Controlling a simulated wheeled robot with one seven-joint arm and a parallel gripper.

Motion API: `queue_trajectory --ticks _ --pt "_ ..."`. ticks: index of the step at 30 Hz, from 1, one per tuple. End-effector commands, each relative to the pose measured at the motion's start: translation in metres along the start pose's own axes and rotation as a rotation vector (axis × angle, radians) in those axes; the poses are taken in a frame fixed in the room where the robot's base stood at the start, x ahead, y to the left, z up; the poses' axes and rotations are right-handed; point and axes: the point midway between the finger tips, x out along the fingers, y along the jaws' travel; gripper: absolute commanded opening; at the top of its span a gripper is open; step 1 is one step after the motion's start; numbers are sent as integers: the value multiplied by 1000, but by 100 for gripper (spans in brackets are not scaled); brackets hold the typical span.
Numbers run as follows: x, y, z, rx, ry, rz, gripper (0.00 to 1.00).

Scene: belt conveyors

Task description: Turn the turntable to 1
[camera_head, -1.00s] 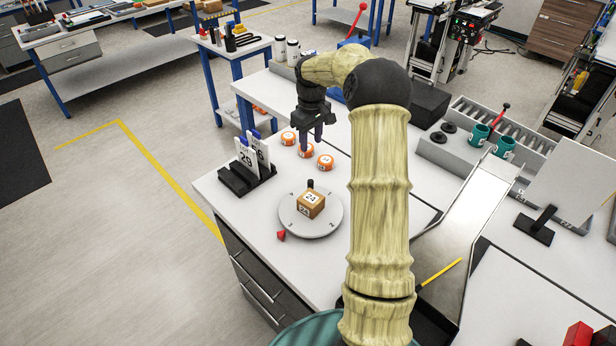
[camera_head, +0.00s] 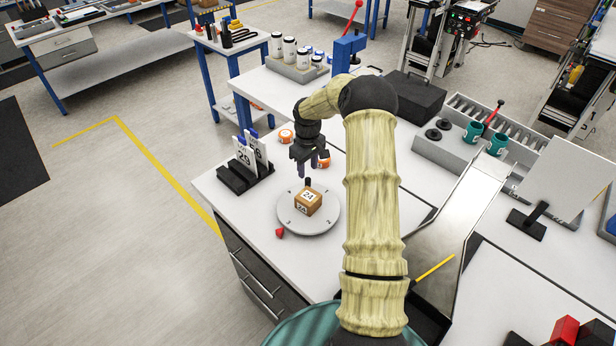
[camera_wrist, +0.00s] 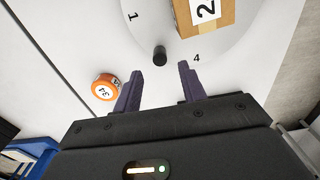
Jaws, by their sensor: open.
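The turntable (camera_head: 290,218) is a round light-grey disc on the white table with numbers near its rim. A small cardboard box (camera_head: 308,203) marked 24 sits on it. A short black knob (camera_head: 308,182) stands near its far rim; in the wrist view the knob (camera_wrist: 160,56) lies between the printed 1 and 4. A red pointer (camera_head: 280,232) lies at the disc's near left edge. My gripper (camera_head: 304,170) is open and empty, pointing down just beyond the knob. In the wrist view its fingers (camera_wrist: 159,88) are apart, with the knob ahead of the gap, not between them.
Orange-and-white round pieces (camera_head: 286,136) stand behind the turntable, one close to my gripper in the head view. A black rack with numbered cards (camera_head: 236,178) is at the left. A metal chute (camera_head: 462,215) is at the right. The table's front left is clear.

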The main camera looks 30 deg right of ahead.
Motion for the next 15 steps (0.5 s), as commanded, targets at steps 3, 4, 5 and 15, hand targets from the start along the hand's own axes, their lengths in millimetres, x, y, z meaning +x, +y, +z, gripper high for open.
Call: queue_trajectory --ticks 3,4,5,15 --pt "20 0 1 2 -4 -3 41" --pt "25 0 1 2 -3 -3 41" --pt "30 0 1 2 -2 -3 41" --pt "61 0 0 2 0 0 41"
